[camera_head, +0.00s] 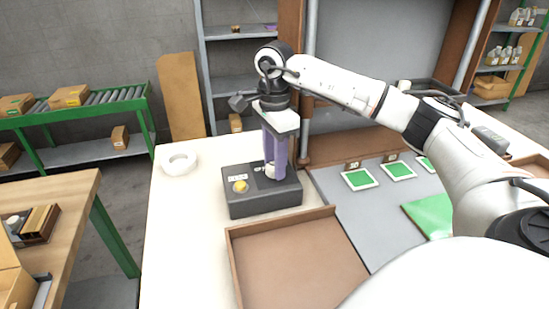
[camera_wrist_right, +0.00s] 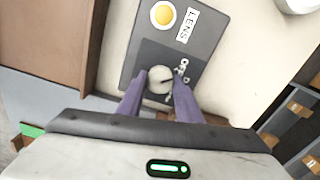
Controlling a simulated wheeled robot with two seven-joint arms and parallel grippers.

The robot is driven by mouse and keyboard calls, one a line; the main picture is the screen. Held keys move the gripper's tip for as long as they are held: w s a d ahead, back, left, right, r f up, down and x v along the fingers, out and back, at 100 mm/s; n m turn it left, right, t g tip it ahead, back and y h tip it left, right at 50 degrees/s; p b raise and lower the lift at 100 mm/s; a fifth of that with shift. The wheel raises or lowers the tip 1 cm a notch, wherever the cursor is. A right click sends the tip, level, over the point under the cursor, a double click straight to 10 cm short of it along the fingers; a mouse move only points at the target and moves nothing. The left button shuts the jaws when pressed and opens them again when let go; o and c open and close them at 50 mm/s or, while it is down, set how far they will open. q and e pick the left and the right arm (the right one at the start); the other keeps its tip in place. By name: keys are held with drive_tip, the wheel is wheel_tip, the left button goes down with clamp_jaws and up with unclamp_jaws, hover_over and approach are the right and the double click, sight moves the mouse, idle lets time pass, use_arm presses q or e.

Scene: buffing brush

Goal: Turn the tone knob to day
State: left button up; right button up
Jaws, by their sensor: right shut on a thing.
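A dark grey control box (camera_head: 250,200) stands on the pale table. Its round white knob (camera_wrist_right: 160,78) has small white lettering beside it, too small to read surely. My right gripper (camera_head: 272,171) points down over the box, its purple fingers on either side of the knob; it is shut on the knob. In the right wrist view the fingers (camera_wrist_right: 159,92) flank the knob, with a dark pointer mark toward the lettering. A yellow button (camera_wrist_right: 163,14) with a label reading LENS sits on the same box. My left gripper is not in view.
A brown open tray (camera_head: 290,262) lies in front of the box. Green square pads (camera_head: 358,179) lie on the grey mat to the right. The table left of the tray is clear.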

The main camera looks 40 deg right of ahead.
drive_tip(key=m+p, duration=0.1)
drive_tip(key=m, duration=0.3)
drive_tip(key=shift+r+p, duration=0.1)
drive_tip(key=shift+p, duration=0.2)
drive_tip(key=shift+m+p, duration=0.45)
drive_tip(key=shift+m, duration=1.15)
drive_tip(key=o, duration=1)
drive_tip(key=shift+o, duration=0.2)
wheel_tip(320, 180, up, 10)
